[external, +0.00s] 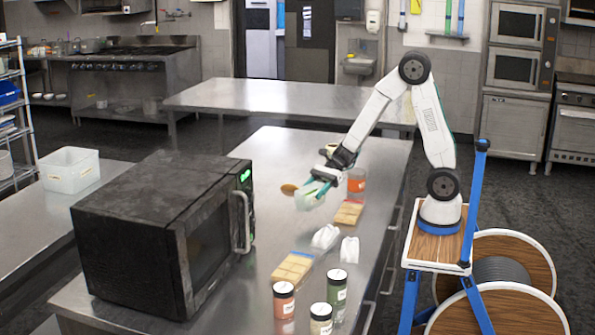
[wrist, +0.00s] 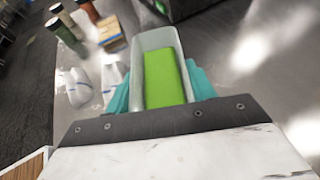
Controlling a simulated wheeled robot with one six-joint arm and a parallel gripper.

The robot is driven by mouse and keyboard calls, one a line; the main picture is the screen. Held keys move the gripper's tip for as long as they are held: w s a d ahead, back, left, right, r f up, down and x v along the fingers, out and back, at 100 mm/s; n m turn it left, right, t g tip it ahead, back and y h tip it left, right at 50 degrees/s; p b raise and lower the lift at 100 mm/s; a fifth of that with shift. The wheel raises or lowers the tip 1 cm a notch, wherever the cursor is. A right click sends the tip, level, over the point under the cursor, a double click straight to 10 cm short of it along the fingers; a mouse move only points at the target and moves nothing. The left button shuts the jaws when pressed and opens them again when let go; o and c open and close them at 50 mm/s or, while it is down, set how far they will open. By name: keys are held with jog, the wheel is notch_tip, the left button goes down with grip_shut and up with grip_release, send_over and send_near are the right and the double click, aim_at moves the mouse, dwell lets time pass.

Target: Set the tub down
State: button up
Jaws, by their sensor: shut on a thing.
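The tub (external: 309,200) is small and pale, with a bright green block or fill (wrist: 165,86) inside. In the wrist view the tub's pale rim and wall (wrist: 137,72) sit between my teal fingers. My gripper (external: 318,187) is shut on the tub over the steel counter (external: 262,228). In the wrist view my gripper (wrist: 160,92) has one finger on each side of it. I cannot tell whether the tub's underside touches the counter.
A black microwave (external: 150,235) fills the counter's near left. Wooden blocks (external: 292,267), (external: 348,213) and white crumpled-looking items (external: 325,237) lie nearby. An orange-labelled glass jar (external: 356,181) stands right of my gripper. Capped jars (external: 284,301) stand at the near edge. A brown oval thing (external: 289,188) lies left.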

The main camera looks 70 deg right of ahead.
jog(key=w+a, duration=0.1)
jog(key=w, duration=0.4)
jog(key=w+a+f, duration=0.1)
jog(key=w, duration=0.9)
jog(key=shift+w+a+f, duration=0.15)
jog(key=shift+a+f, duration=0.25)
jog(key=shift+w+f, duration=0.1)
jog(key=shift+f, duration=1.65)
jog(key=o, duration=1.2)
jog(key=shift+f, duration=0.15)
jog(key=shift+c, duration=0.2)
